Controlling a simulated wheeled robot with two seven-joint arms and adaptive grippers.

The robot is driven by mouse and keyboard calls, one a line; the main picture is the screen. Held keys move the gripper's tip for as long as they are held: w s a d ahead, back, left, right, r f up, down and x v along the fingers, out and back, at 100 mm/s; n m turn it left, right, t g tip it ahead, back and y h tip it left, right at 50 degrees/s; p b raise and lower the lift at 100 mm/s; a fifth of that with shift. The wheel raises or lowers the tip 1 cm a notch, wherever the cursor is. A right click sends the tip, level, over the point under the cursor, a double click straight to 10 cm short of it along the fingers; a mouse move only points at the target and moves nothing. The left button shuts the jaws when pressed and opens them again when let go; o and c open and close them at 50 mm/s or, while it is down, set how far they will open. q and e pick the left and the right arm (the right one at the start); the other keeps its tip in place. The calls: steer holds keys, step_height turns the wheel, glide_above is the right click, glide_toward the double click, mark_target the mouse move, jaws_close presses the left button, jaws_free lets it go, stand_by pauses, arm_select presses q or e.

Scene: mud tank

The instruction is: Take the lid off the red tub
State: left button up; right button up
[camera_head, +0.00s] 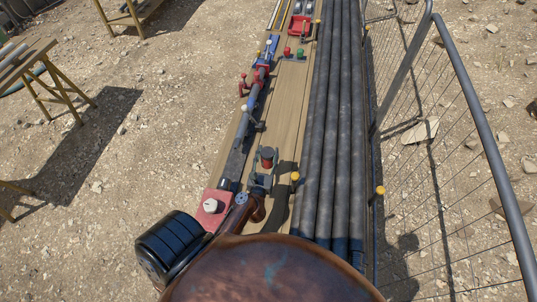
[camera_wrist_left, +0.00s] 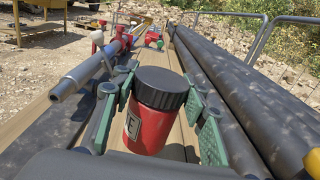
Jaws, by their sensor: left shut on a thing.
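The red tub (camera_wrist_left: 146,132) stands upright between the fingers of my left gripper (camera_wrist_left: 160,80) in the left wrist view. Its black lid (camera_wrist_left: 162,84) is on top of it, and a pale label shows low on its side. The green fingers flank the lid and upper tub, one on each side, shut on the lid. In the head view the tub (camera_head: 267,157) is small and dark, just beyond my left gripper (camera_head: 263,174). The tub's base is partly hidden by the gripper. My right gripper is not in view.
Long dark pipes (camera_head: 338,120) lie along the right of the wooden boards (camera_head: 288,105). A blue and red tool with a grey bar (camera_head: 258,85) lies on the left. A red tray (camera_head: 301,27) is at the far end. A wire fence (camera_head: 440,150) stands at right.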

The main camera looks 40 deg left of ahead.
arm_select(q)
steer(key=shift+r, duration=0.15)
steer(key=o, duration=0.9)
jaws_close()
steer(key=shift+d, duration=0.1)
